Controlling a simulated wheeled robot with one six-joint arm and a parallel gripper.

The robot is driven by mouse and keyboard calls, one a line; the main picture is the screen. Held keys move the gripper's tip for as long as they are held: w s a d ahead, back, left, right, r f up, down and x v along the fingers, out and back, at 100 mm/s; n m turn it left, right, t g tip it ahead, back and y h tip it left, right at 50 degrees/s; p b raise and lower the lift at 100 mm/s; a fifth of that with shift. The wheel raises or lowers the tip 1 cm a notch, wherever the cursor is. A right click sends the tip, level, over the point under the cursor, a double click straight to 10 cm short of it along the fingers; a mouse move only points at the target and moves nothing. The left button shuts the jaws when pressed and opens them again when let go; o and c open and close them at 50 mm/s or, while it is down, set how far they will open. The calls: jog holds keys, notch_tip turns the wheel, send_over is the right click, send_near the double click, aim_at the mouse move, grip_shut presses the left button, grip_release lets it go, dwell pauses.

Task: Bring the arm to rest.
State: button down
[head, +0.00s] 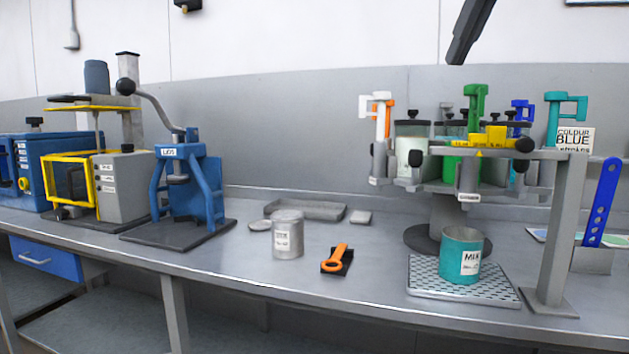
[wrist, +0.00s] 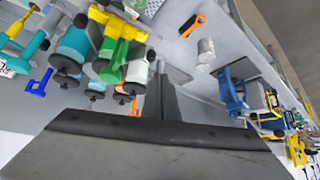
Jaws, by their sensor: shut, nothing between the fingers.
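My gripper (head: 459,56) hangs in from the top edge of the head view, dark and narrow, high above the bench and the carousel of drums. Most of my arm is out of that view. In the wrist view my gripper (wrist: 165,82) shows as a dark body across the bottom, with its fingers together as one narrow bar. It is shut and empty, and I see it touching nothing.
Below stands the drum carousel (head: 445,215) with upright coloured agitator handles. A grey gate post (head: 562,235) and a teal tin (head: 461,262) are near it. A grey tin (head: 287,240), orange tool (head: 338,257) and blue press (head: 187,190) stand leftward. The air around my gripper looks clear.

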jog(key=s+d+f+g, duration=0.1)
jog(key=s+f, duration=0.3)
jog(key=f, duration=1.6)
jog(key=s+d+f+m+h, duration=0.1)
jog(key=s+d+f, duration=0.2)
jog(key=f, duration=1.7)
jog(key=s+d+f+m+g, duration=0.1)
jog(key=s+f, duration=0.6)
jog(key=f, duration=1.3)
jog(key=shift+d+f+g, duration=0.3)
jog(key=shift+d, duration=0.2)
